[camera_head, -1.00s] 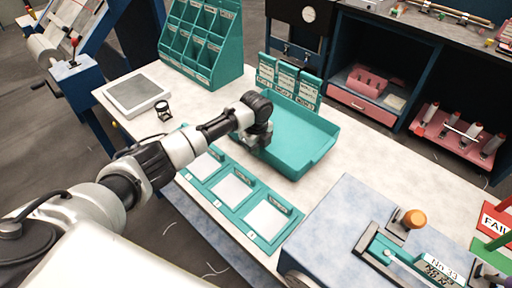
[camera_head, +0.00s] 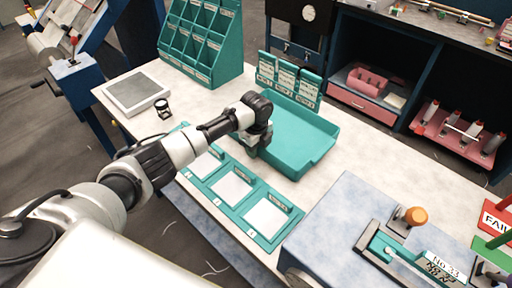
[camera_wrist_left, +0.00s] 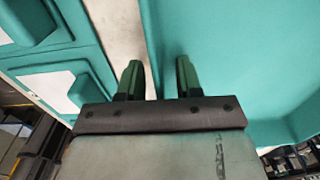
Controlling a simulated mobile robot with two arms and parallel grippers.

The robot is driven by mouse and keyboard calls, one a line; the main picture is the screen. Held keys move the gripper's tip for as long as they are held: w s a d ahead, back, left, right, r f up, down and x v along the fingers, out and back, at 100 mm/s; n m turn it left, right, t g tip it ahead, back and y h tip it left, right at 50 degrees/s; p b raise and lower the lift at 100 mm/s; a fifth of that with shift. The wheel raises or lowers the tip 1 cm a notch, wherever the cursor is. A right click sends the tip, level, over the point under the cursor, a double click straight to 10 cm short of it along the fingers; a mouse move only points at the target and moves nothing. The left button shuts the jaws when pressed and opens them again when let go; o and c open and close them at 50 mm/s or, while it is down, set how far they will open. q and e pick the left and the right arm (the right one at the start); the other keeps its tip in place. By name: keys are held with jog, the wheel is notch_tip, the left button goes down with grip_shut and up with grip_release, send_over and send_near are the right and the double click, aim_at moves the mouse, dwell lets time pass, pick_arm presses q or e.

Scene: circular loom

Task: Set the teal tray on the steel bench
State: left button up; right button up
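The teal tray (camera_head: 299,143) is a shallow open box, empty where visible, lying flat on the pale worktop (camera_head: 340,165). My left gripper (camera_head: 253,150) is at the tray's left side, pointing down. In the left wrist view my left gripper (camera_wrist_left: 160,75) has its two dark green fingers apart, with the edge of the tray (camera_wrist_left: 230,60) showing between them. I cannot tell whether either finger touches the tray wall. A grey-blue mottled bench top (camera_head: 335,215) lies at the lower right; I cannot tell whether it is the steel bench. My right gripper is not in view.
Teal label holders (camera_head: 285,78) stand just behind the tray, and a teal pigeonhole rack (camera_head: 203,45) is at the back left. Teal framed cards (camera_head: 232,188) lie in front of the tray. A fixture with an orange knob (camera_head: 413,215) sits on the grey-blue top.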

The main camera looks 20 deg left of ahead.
pick_arm(q)
notch_tip(320, 180, up, 11)
jog(key=shift+f+b, duration=0.1)
jog(key=shift+b, duration=0.8)
